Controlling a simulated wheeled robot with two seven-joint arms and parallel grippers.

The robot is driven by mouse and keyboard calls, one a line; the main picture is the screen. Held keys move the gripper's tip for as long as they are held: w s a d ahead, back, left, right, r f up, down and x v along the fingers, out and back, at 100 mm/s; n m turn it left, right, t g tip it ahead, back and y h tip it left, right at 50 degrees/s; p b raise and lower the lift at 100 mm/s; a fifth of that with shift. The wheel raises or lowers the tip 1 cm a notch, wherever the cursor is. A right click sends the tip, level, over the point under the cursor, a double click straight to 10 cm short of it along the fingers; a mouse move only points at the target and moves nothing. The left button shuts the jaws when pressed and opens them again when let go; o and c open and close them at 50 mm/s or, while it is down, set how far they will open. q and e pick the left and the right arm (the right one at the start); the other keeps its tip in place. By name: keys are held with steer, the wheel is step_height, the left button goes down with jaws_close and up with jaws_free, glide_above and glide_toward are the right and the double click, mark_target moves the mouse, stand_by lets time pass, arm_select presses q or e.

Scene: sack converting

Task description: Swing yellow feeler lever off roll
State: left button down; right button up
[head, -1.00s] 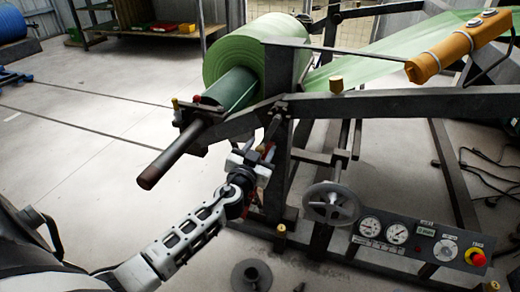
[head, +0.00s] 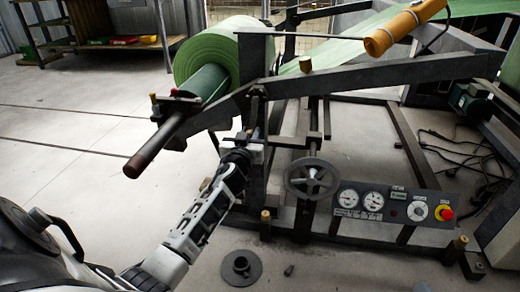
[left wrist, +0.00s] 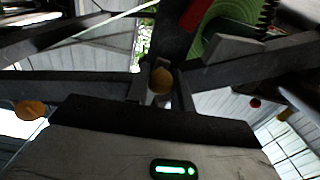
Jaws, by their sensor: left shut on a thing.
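My left gripper (head: 246,141) reaches up to the front post of the unwind stand, below the roll. In the left wrist view its fingers close around a round yellow knob (left wrist: 161,80), which looks like the end of the feeler lever. The lever's shaft is not clear in either view, and the gripper hides the knob in the head view. The green roll (head: 210,62) sits on its shaft (head: 160,146) above and left of the gripper. Whether the lever touches the roll cannot be told. My right gripper is out of view.
A handwheel (head: 312,178) and a gauge panel (head: 385,203) with a red stop button (head: 444,212) stand right of my arm. A yellow cylinder (head: 402,28) lies across the upper right. A round grey base (head: 242,268) is on the floor. Floor at left is clear.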

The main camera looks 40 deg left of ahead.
arm_select(q)
steer(key=shift+w+d+f+n, duration=0.1)
steer(key=shift+d+f+n, duration=0.05)
steer(key=shift+d+n, duration=0.4)
steer(key=shift+n, duration=0.15)
steer(key=shift+w+d+n+b, duration=0.4)
steer(key=shift+d+n, duration=0.2)
steer(key=shift+n, duration=0.3)
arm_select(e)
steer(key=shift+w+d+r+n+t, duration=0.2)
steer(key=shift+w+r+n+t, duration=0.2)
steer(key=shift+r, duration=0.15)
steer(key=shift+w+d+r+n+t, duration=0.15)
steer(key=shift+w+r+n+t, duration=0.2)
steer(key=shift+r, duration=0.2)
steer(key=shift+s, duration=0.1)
arm_select(q)
steer(key=c, duration=1.2)
jaws_free()
steer(key=shift+r, duration=0.2)
